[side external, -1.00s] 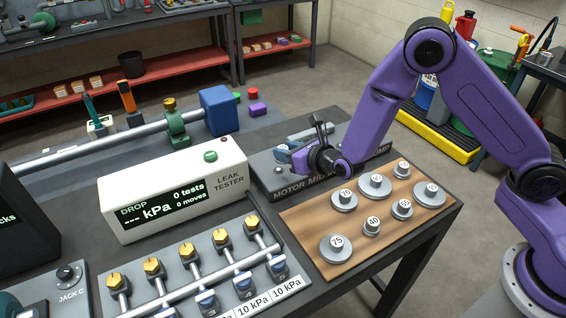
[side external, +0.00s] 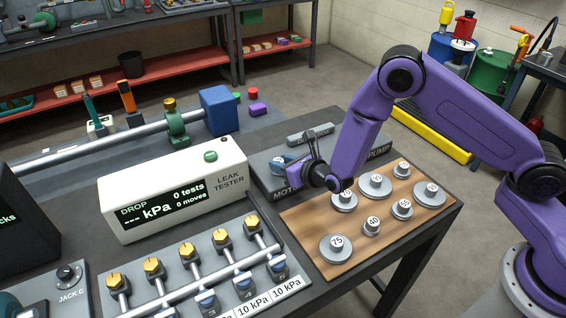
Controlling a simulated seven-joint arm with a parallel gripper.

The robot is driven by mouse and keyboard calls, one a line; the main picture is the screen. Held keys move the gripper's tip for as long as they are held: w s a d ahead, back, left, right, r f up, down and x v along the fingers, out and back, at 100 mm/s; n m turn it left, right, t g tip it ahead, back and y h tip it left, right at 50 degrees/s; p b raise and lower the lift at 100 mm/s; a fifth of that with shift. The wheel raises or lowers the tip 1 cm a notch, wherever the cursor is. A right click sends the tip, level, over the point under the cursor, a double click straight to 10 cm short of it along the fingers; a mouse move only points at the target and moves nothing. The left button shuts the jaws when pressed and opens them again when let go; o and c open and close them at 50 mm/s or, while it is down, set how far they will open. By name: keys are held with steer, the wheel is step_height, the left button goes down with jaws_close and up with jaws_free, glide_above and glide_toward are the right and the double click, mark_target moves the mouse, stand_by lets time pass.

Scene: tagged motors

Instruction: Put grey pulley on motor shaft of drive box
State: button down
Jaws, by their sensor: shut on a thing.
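The motor shaft is not clear behind my gripper. Several grey numbered pulleys stand on the wooden board, among them a large one marked 75 (side external: 336,248) and a small one marked 40 (side external: 372,226).
The white leak tester (side external: 175,190) stands left. A valve manifold (side external: 205,270) with gold and blue knobs is in front. A grey bar (side external: 310,134) lies at the back of the box.

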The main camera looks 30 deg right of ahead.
steer(key=c, duration=0.8)
jaws_free()
steer(key=shift+s+r, duration=0.1)
steer(key=shift+r, duration=0.1)
steer(key=v, duration=1.1)
steer(key=shift+s+d+r, duration=0.1)
steer(key=shift+s+r, duration=0.1)
steer(key=shift+s, duration=0.15)
